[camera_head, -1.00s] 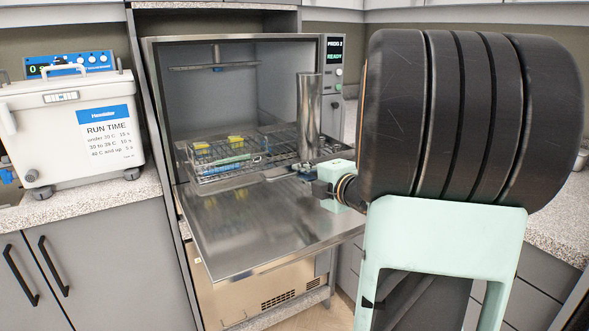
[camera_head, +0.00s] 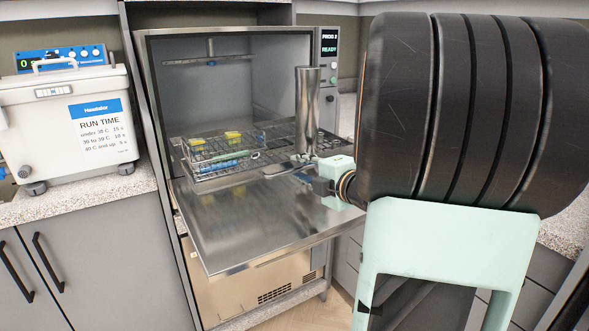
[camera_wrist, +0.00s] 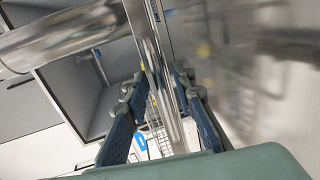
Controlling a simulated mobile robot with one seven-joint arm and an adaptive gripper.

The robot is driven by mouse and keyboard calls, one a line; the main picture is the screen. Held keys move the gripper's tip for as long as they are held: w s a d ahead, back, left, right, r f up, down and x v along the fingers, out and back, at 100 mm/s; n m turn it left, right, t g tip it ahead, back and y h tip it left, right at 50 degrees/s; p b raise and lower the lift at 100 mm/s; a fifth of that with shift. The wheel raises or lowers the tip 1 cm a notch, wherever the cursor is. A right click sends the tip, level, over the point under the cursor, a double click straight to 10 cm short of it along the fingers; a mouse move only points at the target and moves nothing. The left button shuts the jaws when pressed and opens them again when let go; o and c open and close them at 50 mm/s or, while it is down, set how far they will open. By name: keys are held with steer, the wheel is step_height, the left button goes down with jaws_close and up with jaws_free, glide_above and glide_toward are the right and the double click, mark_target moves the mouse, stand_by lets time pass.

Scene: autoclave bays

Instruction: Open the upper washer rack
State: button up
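The washer (camera_head: 226,83) has its door (camera_head: 250,225) folded down flat. One wire rack (camera_head: 192,172) shows, sticking partly out of the chamber above the door, with yellow, blue and green items in it. I cannot see a second rack. My gripper (camera_head: 312,179) is at the rack's right front, by the foot of a tall metal cylinder (camera_head: 308,108). In the wrist view my gripper (camera_wrist: 163,120) has its fingers apart on either side of a shiny metal bar (camera_wrist: 160,75). A gap shows on the bar's left; contact on the right is unclear.
A spray arm (camera_head: 210,61) hangs high in the chamber. A white bath unit (camera_head: 62,130) stands on the left counter (camera_head: 85,195). The washer panel (camera_head: 329,50) reads READY. My arm hides much of the right side.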

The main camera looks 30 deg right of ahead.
steer(key=v, duration=0.7)
steer(key=shift+s, duration=0.3)
steer(key=shift+r, duration=0.1)
